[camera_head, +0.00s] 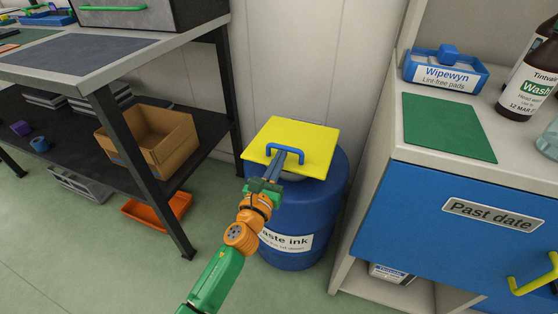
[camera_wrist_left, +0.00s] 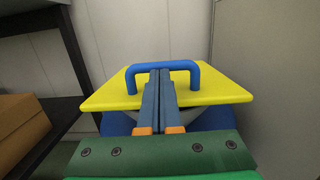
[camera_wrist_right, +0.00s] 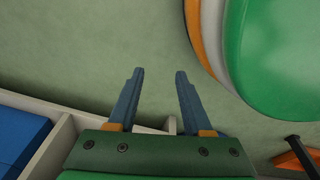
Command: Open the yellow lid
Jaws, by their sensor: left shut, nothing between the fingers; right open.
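The yellow lid (camera_head: 317,139) is a square plate over the top of the blue waste ink drum (camera_head: 333,196), with a blue bar handle (camera_head: 303,153) on it. A pale part shows under its front edge; I cannot tell whether the lid is slightly raised. My left gripper (camera_head: 281,155) is shut and empty, its fingertips at the handle. In the left wrist view the fingers (camera_wrist_left: 159,75) reach the middle of the handle bar (camera_wrist_left: 182,65), above the yellow plate (camera_wrist_left: 225,92); contact is unclear. My right gripper (camera_wrist_right: 158,75) is open and empty over the floor, outside the head view.
A dark-framed bench (camera_head: 110,75) with a cardboard box (camera_head: 165,140) on its lower shelf stands left. A blue-fronted cabinet (camera_head: 430,225) marked "Past date" stands close on the right, with a green mat (camera_head: 450,127) and a Wipewyn box (camera_head: 445,75). A wall is behind the drum.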

